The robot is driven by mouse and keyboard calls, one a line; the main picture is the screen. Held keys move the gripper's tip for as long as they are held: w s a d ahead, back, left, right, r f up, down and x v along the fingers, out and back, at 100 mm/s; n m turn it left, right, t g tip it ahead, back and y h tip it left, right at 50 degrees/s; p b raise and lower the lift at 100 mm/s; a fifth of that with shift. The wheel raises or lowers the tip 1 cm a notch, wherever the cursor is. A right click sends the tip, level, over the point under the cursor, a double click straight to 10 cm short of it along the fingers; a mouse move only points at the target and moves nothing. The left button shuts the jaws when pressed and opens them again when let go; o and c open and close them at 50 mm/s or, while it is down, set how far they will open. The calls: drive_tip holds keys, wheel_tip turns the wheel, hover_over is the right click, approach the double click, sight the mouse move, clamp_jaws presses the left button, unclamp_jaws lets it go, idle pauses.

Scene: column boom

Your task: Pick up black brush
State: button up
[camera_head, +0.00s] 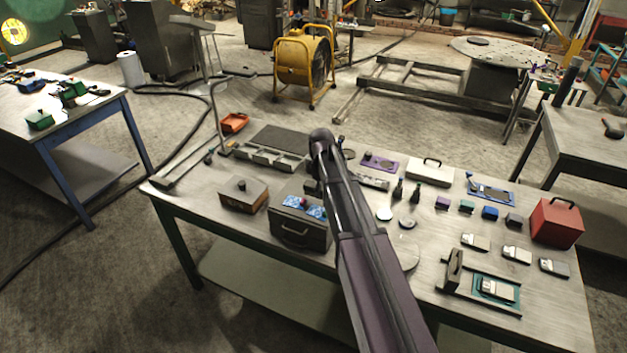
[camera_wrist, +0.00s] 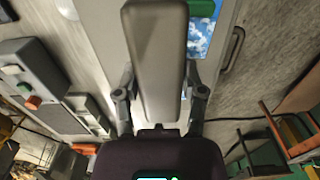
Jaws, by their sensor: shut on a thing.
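In the head view my own arm crosses the bench and hides most of the gripper and the brush. The gripper is near the dark case with blue cloud-patterned tops (camera_head: 290,228). Part of that pattern shows in the wrist view beside the held piece.
The workbench (camera_head: 372,222) is crowded. A wooden box (camera_head: 243,196) stands left of the case, and a grey tray (camera_head: 268,157) lies behind it. A red box (camera_head: 556,223) stands at the right end.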

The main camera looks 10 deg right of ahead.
drive_tip(key=s+d, duration=0.2)
drive_tip(key=s, duration=0.7)
drive_tip(key=shift+s+r+p, duration=0.25)
drive_tip(key=shift+r+p, duration=0.15)
drive_tip(key=shift+r, duration=0.05)
